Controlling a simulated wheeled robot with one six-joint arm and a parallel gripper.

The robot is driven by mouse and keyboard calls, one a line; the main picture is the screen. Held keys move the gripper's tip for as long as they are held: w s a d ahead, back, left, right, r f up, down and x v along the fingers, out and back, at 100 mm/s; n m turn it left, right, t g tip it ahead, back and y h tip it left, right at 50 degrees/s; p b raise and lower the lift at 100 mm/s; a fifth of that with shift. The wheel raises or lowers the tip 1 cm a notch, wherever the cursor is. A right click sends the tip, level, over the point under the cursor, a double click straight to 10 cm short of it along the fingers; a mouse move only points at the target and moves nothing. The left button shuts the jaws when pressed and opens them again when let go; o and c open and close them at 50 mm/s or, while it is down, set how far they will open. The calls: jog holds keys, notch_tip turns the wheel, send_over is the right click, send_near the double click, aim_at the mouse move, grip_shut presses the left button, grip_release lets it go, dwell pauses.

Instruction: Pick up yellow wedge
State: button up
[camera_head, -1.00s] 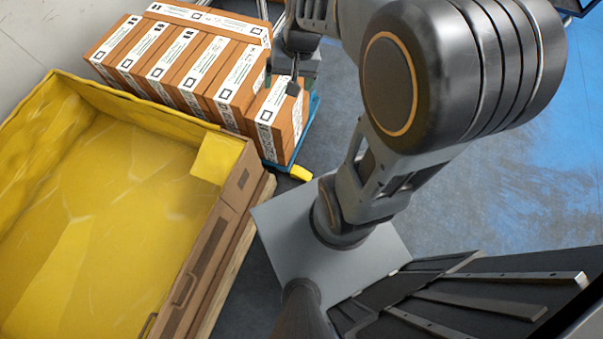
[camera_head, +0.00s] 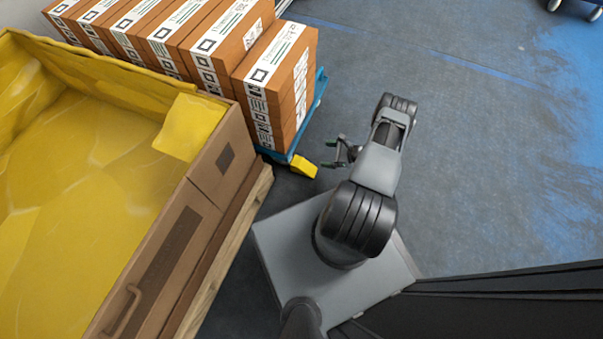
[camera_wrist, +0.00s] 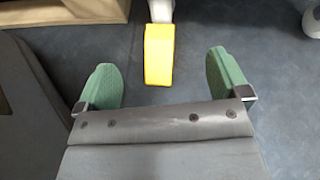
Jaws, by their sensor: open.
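The yellow wedge (camera_head: 303,166) lies on the dark floor by the corner of the blue pallet (camera_head: 291,150), below the stacked boxes. In the wrist view the yellow wedge (camera_wrist: 159,54) is ahead of my gripper (camera_wrist: 168,78), between the lines of its two green fingers. The fingers are spread wide and hold nothing. In the head view my gripper (camera_head: 339,152) is low and just right of the wedge, apart from it. The wedge's far end meets a pale grey part in the wrist view.
Brown boxes with white labels (camera_head: 270,65) stand on the blue pallet beside the wedge. A large brown crate with yellow lining (camera_head: 222,165) sits on a wooden pallet (camera_head: 235,235) at the left. The floor (camera_head: 480,150) to the right is clear.

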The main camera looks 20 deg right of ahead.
jog(key=m+t+b, duration=0.1)
jog(key=m+b, duration=0.1)
send_near(302, 164)
jog(key=shift+h, duration=0.4)
jog(key=b+x, duration=0.2)
jog(key=x, duration=0.2)
jog(key=shift+w+a, duration=0.1)
jog(key=shift+a, duration=0.15)
jog(key=shift+b+x, duration=1.15)
jog(key=shift+x, duration=1.25)
jog(key=shift+w+a+f, duration=0.1)
jog(key=shift+w+a, duration=0.25)
jog(key=shift+t, duration=0.3)
jog(key=c, duration=1.1)
